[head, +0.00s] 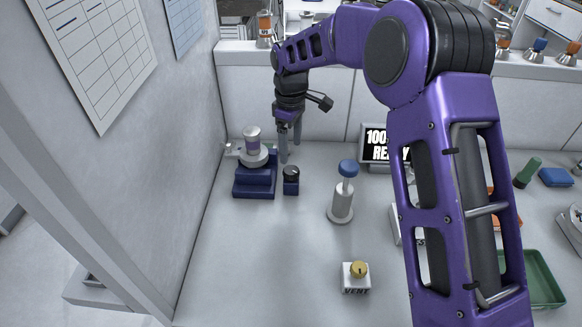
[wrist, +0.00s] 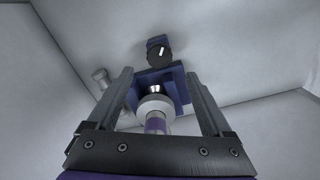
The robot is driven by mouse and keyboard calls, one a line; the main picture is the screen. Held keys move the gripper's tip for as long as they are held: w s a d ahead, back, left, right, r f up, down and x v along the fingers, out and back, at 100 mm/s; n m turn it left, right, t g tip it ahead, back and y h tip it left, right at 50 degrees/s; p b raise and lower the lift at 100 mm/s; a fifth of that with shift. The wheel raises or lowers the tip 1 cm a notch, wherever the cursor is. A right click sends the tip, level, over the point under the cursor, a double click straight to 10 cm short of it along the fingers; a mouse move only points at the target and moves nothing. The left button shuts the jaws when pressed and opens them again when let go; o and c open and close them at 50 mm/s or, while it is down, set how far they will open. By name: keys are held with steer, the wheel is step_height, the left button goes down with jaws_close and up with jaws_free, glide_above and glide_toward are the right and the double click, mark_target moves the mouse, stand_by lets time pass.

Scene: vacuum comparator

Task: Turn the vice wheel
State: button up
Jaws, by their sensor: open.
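My gripper (head: 289,150) points down just right of the blue stepped vice (head: 255,183), near the back wall. In the wrist view my gripper (wrist: 158,74) has its two fingers wide apart, with nothing between the tips that I can see clasped. A black round knob with a white mark, which looks like the vice wheel (head: 291,172), sits on a small blue block right of the vice. In the wrist view the wheel (wrist: 159,52) lies beyond the fingertips. A grey cylinder with a purple band (head: 252,143) stands upright on the vice.
A small grey fitting (head: 231,149) sticks out left of the vice, close to the side wall. A blue-topped post (head: 345,190) stands to the right, and a yellow VENT knob (head: 358,270) is nearer. A display (head: 376,145) is partly behind my arm. The front-left bench is clear.

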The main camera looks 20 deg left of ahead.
mark_target(291, 170)
step_height(291, 170, down, 8)
steer(key=shift+r, duration=0.1)
steer(key=shift+c, duration=0.3)
jaws_close()
steer(key=shift+m, duration=0.4)
steer(key=m+b, duration=0.1)
steer(key=m, duration=0.3)
steer(key=shift+w+m, duration=0.1)
steer(key=shift+m, duration=2.7)
